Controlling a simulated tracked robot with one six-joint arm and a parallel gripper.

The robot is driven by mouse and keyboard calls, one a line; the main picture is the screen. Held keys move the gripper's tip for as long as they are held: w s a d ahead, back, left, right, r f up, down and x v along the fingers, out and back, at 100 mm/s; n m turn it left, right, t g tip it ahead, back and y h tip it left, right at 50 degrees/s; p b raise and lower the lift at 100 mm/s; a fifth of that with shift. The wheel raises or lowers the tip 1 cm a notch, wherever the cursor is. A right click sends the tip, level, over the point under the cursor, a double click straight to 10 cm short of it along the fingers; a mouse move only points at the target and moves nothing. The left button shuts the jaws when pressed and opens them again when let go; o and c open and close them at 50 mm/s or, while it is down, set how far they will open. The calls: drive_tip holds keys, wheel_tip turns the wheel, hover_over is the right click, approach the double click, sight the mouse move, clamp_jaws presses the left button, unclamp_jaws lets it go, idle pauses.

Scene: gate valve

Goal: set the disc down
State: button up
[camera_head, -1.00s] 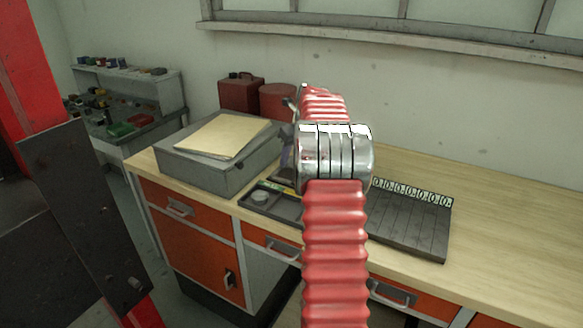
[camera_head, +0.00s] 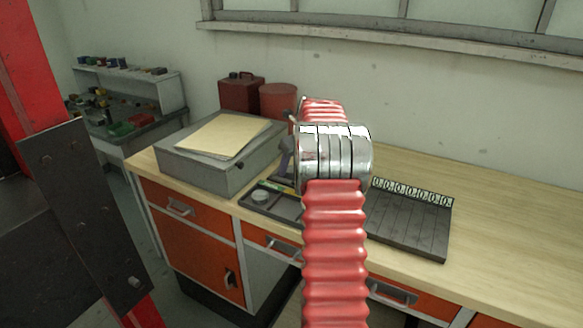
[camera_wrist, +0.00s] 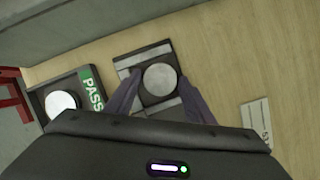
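A round, pale grey disc (camera_wrist: 160,79) sits between the two purple fingers of my gripper (camera_wrist: 160,77) in the wrist view. The fingertips lie against its left and right sides. Behind the disc is a dark block with light grey strips (camera_wrist: 137,58); I cannot tell whether the disc touches it. In the head view my arm hides the disc, and a purple finger (camera_head: 286,160) shows just left of the arm. A second, whitish disc (camera_wrist: 61,104) lies in a dark tray with a green PASS label (camera_wrist: 92,88), left of my gripper.
A grey box (camera_head: 215,165) with papers on it stands left on the wooden bench. A dark slotted rack with number tags (camera_head: 410,225) lies to the right. A white card (camera_wrist: 256,124) lies right of my gripper. Red cans (camera_head: 241,93) stand at the back. The bench's right side is clear.

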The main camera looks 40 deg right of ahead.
drive_tip(key=shift+r, duration=0.1)
drive_tip(key=v, duration=1.2)
idle(0.7)
drive_tip(key=s+a+r+n, duration=0.2)
drive_tip(key=a+n, duration=0.4)
drive_tip(key=a, duration=0.4)
drive_tip(key=s+a+r+n, duration=0.2)
drive_tip(key=a+n, duration=0.5)
drive_tip(key=a, duration=0.4)
drive_tip(key=s+a+r+n, duration=0.2)
drive_tip(key=a+n, duration=0.4)
drive_tip(key=a, duration=0.4)
drive_tip(key=s+a+f+n, duration=0.4)
drive_tip(key=s+a+n, duration=0.4)
drive_tip(key=s+n, duration=0.1)
drive_tip(key=s+a+f+n+t+y, duration=0.1)
drive_tip(key=s+a+f+n, duration=0.3)
drive_tip(key=s+a+n, duration=0.4)
drive_tip(key=shift+s+a+f+n, duration=0.2)
drive_tip(key=shift+s+a+n, duration=0.15)
drive_tip(key=shift+a+n, duration=0.65)
